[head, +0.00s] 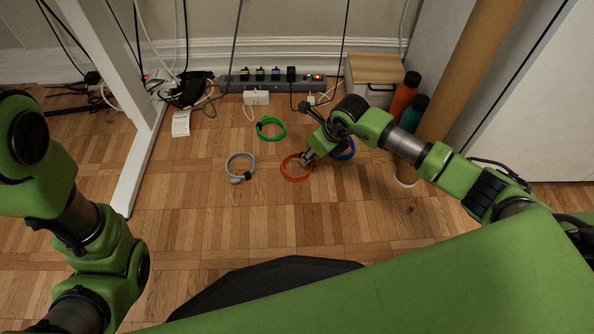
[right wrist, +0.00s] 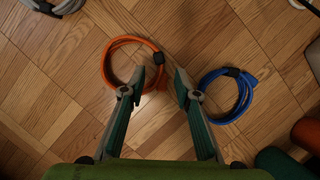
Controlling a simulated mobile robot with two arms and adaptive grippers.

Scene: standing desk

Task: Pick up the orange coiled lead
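The orange coiled lead (head: 284,174) lies as a ring on the wooden floor, and it also shows in the right wrist view (right wrist: 105,66). My right gripper (head: 307,160) is over the ring's right side in the head view. In the right wrist view its two fingers (right wrist: 162,80) are apart, with nothing held. The left finger overlaps the ring, and the ring's right edge shows in the gap between the fingertips. I cannot tell how high the tips are above the floor. My left arm shows at the left of the head view, but its gripper is not visible.
A blue coil (right wrist: 225,95) lies right of the orange one, a grey coil (head: 230,166) left, and a green coil (head: 271,128) behind. A power strip (head: 262,80) runs along the wall. A wooden-lidded box (head: 374,68) and orange bottle (head: 404,96) stand back right. A white desk leg (head: 140,160) stands left.

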